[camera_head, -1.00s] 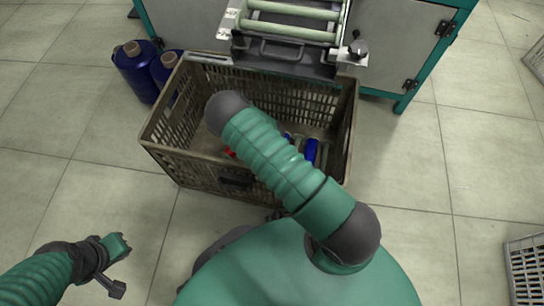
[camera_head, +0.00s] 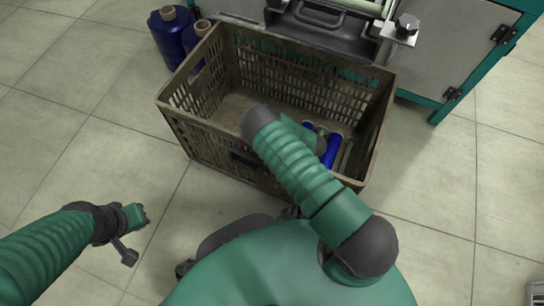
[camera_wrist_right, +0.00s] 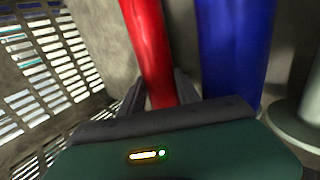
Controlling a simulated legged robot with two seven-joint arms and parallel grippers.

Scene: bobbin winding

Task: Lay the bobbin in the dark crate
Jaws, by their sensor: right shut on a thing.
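The dark crate (camera_head: 205,145) stands on the floor in front of the machine. My right arm reaches down into it, and its gripper is hidden behind the arm in the head view. In the right wrist view my right gripper (camera_wrist_right: 160,95) is shut on a red bobbin (camera_wrist_right: 146,45), low inside the crate beside its slotted wall (camera_wrist_right: 45,65). A blue bobbin (camera_wrist_right: 235,50) stands out just right of the red one. It also shows in the head view (camera_head: 332,152). My left gripper (camera_head: 134,236) is open and empty above the floor, left of the crate.
Two blue thread cones (camera_head: 172,38) stand on the floor behind the crate's left corner. The machine (camera_head: 450,45) is close behind the crate. Pale bobbins (camera_head: 346,155) lie beside the blue one. The crate's left part is empty.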

